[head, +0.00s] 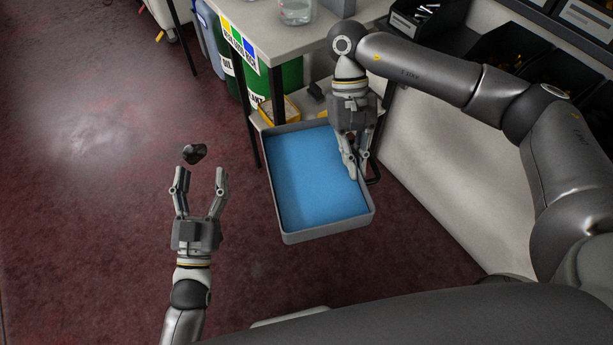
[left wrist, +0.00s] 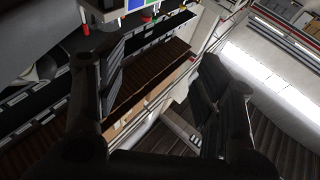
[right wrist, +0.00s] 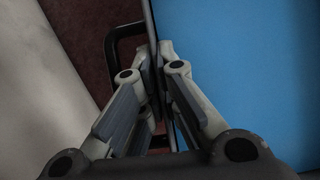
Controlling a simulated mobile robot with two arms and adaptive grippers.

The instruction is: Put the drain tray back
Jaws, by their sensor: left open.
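The drain tray (head: 328,233) is a grey rectangular tray with a flat blue inside, in the middle of the head view. Its far end is next to the lower shelf of the table; I cannot tell whether it rests there. My right gripper (head: 357,171) is at the tray's right side. In the right wrist view its fingers (right wrist: 168,62) are close together on both sides of the thin tray wall, with the blue inside (right wrist: 245,60) to the right. A black handle (right wrist: 113,45) shows outside the wall. My left gripper (head: 201,173) is open and empty, left of the tray and apart from it.
A small dark lump (head: 194,153) shows just beyond my left fingertips. The table (head: 285,38) stands behind the tray, with green drums (head: 290,78) and a yellow item (head: 290,112) underneath. A pale cabinet side (head: 440,150) bounds the right. The red floor (head: 80,240) at left is clear.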

